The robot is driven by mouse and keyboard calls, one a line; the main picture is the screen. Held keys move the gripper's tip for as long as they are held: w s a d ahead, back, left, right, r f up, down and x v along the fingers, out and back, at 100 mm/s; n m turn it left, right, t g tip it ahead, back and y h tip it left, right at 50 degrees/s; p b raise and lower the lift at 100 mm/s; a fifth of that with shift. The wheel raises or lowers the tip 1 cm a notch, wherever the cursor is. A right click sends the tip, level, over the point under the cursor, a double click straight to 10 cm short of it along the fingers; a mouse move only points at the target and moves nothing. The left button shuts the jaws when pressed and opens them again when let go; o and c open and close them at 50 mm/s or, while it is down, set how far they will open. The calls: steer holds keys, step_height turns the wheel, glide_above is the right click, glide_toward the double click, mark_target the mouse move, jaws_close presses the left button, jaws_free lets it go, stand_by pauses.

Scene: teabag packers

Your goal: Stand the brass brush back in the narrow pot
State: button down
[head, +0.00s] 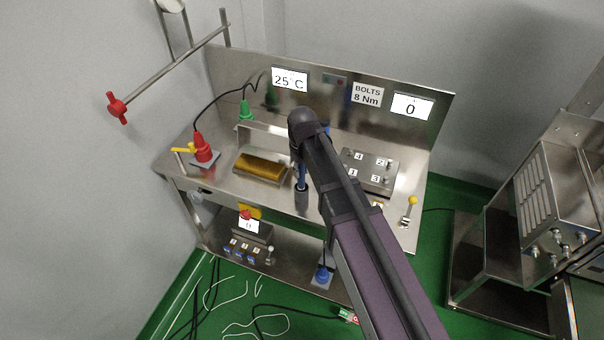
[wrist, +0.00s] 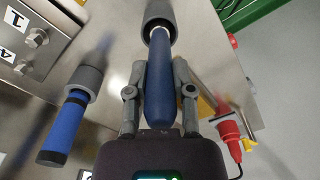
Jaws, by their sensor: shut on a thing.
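My gripper (wrist: 158,78) is shut on a blue handle (wrist: 161,92), with one grey finger on each side of it. I take this for the brass brush. Its pale metal shank (wrist: 158,33) runs to the dark grey narrow pot (wrist: 157,10); its lower end is hidden there, and no bristles show. I cannot tell how deep it sits. In the head view the blue handle (head: 302,179) stands roughly upright above the narrow pot (head: 302,198) near the bench's front edge. My arm hides most of the gripper there.
Another blue-handled item with a grey collar (wrist: 67,128) is close by. A numbered bolt block (head: 370,171) stands right of my arm, a tray with a yellow-brown block (head: 261,167) left. A red plug (head: 203,148) and lever (head: 409,208) stand near the bench's ends.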

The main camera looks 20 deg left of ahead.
steer(key=shift+f, duration=0.25)
steer(key=shift+c, duration=2.4)
jaws_free()
steer(key=shift+r, duration=0.1)
steer(key=shift+r, duration=0.1)
step_height(320, 180, up, 12)
steer(key=p, duration=1.2)
steer(key=shift+d, duration=0.1)
steer(key=shift+d, duration=0.1)
steer(key=s+d+m, duration=0.2)
steer(key=d+m, duration=0.3)
steer(key=d, duration=1.3)
steer(key=s+d+m, duration=0.3)
steer(key=d+m, duration=0.2)
steer(key=d, duration=1.3)
steer(key=shift+s+d, duration=0.15)
steer(key=shift+s, duration=0.2)
